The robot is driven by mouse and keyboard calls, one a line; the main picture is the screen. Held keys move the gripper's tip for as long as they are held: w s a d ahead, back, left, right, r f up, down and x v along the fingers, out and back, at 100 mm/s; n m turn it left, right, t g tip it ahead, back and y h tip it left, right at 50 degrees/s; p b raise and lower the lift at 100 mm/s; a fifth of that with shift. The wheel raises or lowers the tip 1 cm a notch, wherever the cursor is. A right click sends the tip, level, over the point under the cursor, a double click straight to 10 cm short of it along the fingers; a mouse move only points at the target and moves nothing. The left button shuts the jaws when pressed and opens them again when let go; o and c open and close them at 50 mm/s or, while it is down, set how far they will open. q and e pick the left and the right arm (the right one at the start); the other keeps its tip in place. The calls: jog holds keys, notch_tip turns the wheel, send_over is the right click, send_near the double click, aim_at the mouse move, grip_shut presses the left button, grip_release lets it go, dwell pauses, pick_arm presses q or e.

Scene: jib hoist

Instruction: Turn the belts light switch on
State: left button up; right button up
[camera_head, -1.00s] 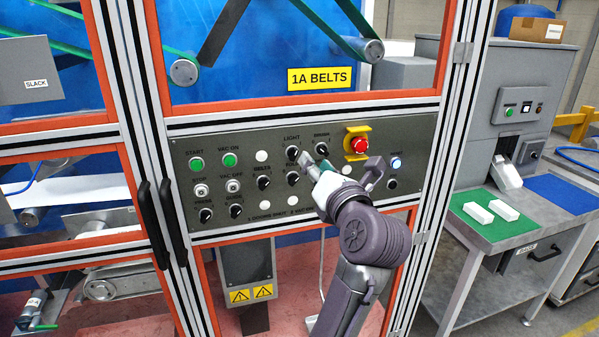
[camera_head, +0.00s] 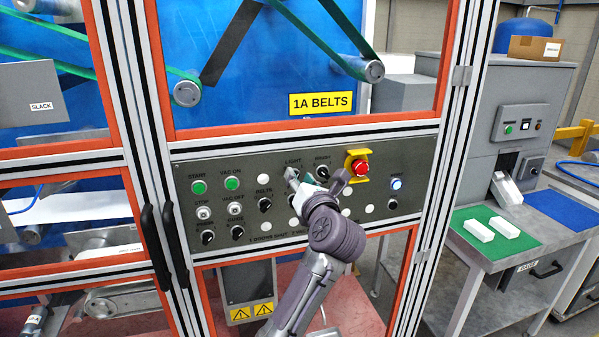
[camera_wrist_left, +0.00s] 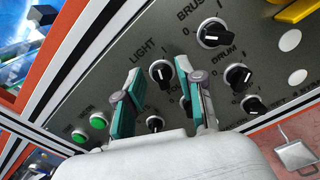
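The light switch (camera_wrist_left: 161,74) is a black rotary knob on a grey control panel (camera_head: 270,222), under the printed word LIGHT. In the left wrist view it shows between the fingertips of my left gripper (camera_wrist_left: 158,70). The gripper is open, with one teal-padded finger on each side of the knob; I cannot tell whether either finger touches it. I cannot read the knob's setting for sure. In the head view my left gripper (camera_head: 314,180) is in front of the panel under the LIGHT label and hides the knob. My right gripper is not in view.
The brush knob (camera_wrist_left: 213,34) is close to the right, with the drum knob (camera_wrist_left: 238,76) below it. A red emergency button (camera_head: 361,168) sits right of the gripper. Green buttons (camera_head: 199,187) are at the left. Black door handles (camera_head: 175,244) stand out left of the panel.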

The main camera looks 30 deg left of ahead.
pick_arm(q)
jog(key=shift+w+a, duration=0.3)
grip_shut()
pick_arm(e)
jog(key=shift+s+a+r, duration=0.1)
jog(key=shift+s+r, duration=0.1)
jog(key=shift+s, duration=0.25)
pick_arm(q)
jog(key=m+p, duration=0.3)
jog(key=p, duration=0.1)
jog(key=shift+d+r+p, duration=0.1)
jog(key=shift+r+p, duration=0.05)
jog(key=shift+p, duration=0.2)
jog(key=shift+f+m+p, duration=0.2)
jog(key=shift+m+p, duration=0.1)
jog(key=shift+m, duration=0.3)
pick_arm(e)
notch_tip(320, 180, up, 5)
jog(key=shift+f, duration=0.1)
pick_arm(q)
jog(key=shift+w+f, duration=0.1)
